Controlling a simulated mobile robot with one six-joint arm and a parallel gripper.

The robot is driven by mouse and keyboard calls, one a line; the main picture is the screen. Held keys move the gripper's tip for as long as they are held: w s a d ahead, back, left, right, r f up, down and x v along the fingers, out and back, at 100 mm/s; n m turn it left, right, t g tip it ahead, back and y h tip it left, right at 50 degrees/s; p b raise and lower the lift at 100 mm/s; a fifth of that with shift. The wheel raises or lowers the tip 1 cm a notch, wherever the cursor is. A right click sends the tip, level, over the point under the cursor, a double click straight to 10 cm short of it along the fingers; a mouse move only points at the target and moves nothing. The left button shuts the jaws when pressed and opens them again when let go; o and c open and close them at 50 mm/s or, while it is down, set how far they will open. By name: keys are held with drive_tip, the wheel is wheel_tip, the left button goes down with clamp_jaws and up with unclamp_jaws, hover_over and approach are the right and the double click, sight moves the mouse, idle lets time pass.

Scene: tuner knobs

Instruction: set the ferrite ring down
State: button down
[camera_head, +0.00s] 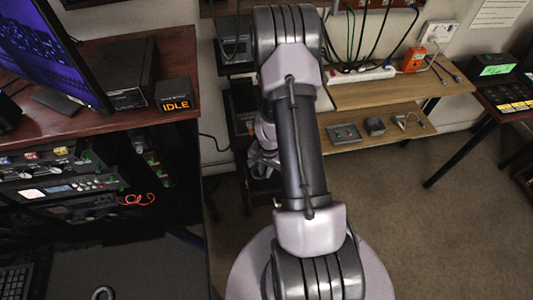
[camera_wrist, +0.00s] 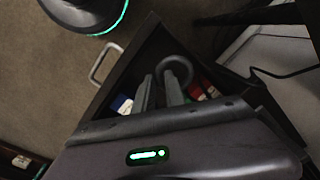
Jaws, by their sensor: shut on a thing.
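The ferrite ring (camera_wrist: 176,59) is a dark grey loop in the wrist view, at the tips of my gripper (camera_wrist: 160,88). My gripper is shut on it, with the ring standing out past the fingertips. Below it is an open dark drawer (camera_wrist: 150,50) with a pale metal handle. The gap between ring and drawer is hard to judge. In the head view my gripper (camera_head: 262,160) is partly hidden behind my arm, and the ring cannot be made out there.
A blue-and-white thing (camera_wrist: 122,104) and red-and-white things (camera_wrist: 200,92) lie in the drawer. In the head view, a wooden bench (camera_head: 390,93) with a lower shelf (camera_head: 360,136) stands right of my arm. A dark red desk (camera_head: 60,128) with a monitor stands left. Carpet at right is clear.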

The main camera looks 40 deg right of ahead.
sight(267, 185)
drive_tip(key=f+b, duration=0.2)
drive_tip(key=f, duration=0.1)
drive_tip(key=f+b, duration=0.2)
drive_tip(key=f, duration=0.2)
drive_tip(key=f+b, duration=0.3)
drive_tip(key=shift+s+d+f, duration=0.2)
drive_tip(key=shift+s+f, duration=0.05)
drive_tip(key=shift+s, duration=0.1)
drive_tip(key=shift+r, duration=0.2)
drive_tip(key=shift+f, duration=0.2)
drive_tip(key=c, duration=1.4)
unclamp_jaws()
